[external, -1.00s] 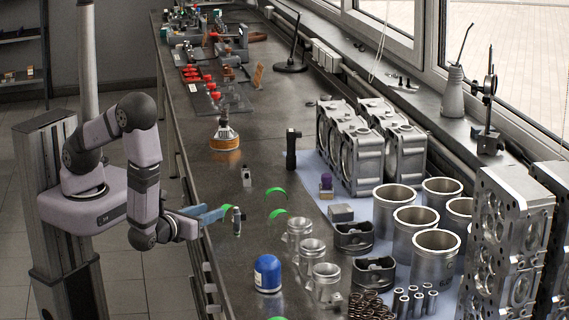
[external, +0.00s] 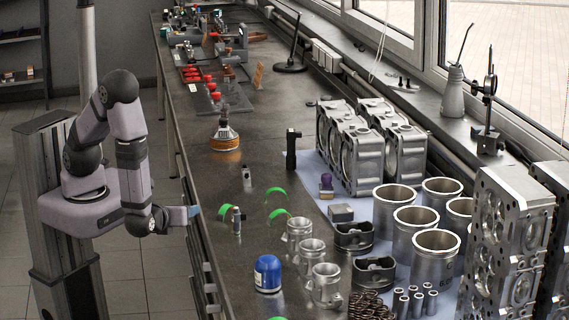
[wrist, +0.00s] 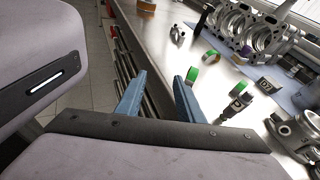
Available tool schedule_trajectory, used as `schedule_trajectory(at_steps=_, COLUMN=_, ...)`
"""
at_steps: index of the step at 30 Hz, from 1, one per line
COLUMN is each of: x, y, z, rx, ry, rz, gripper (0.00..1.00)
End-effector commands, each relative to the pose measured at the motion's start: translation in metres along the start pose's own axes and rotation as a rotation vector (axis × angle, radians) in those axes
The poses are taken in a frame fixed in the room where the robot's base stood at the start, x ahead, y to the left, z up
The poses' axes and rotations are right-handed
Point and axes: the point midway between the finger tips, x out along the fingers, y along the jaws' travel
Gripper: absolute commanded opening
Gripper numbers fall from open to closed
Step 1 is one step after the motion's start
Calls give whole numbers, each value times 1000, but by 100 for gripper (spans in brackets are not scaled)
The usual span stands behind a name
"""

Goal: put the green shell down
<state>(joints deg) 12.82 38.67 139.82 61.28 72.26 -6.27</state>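In the external view, a green shell (external: 225,212) stands as a small arch on the bench near its front edge, just right of my gripper (external: 194,211). In the wrist view, my gripper (wrist: 163,80) is open, with its two blue fingers apart and nothing between them. The same green shell (wrist: 192,77) shows just beyond the right fingertip and is partly covered by it. Two more green shells, the far one (external: 276,192) and the near one (external: 279,213), stand deeper on the bench. Another green shell (external: 277,318) is cut off at the bottom edge.
A small metal part with a dark top (external: 237,220) stands close to the right of the nearest shell. Pistons (external: 299,236) and a blue-capped filter (external: 268,273) are nearer the camera. Bare bench lies behind the shell, toward an orange-based funnel-shaped part (external: 224,137).

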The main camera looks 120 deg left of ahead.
Motion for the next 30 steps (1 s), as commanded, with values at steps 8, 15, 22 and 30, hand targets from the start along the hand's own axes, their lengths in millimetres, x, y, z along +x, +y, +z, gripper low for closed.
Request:
schedule_trajectory(at_steps=8, x=-53, y=58, z=-23, rx=-440, ry=417, rz=464, gripper=34)
schedule_trajectory(at_steps=15, x=-128, y=46, z=-43, rx=-799, ry=783, rz=739, gripper=34)
schedule_trajectory(at_steps=22, x=-166, y=23, z=-41, rx=-979, ry=966, rz=848, gripper=34)
schedule_trajectory(at_steps=30, x=-172, y=18, z=-40, rx=-1007, ry=994, rz=866, gripper=34)
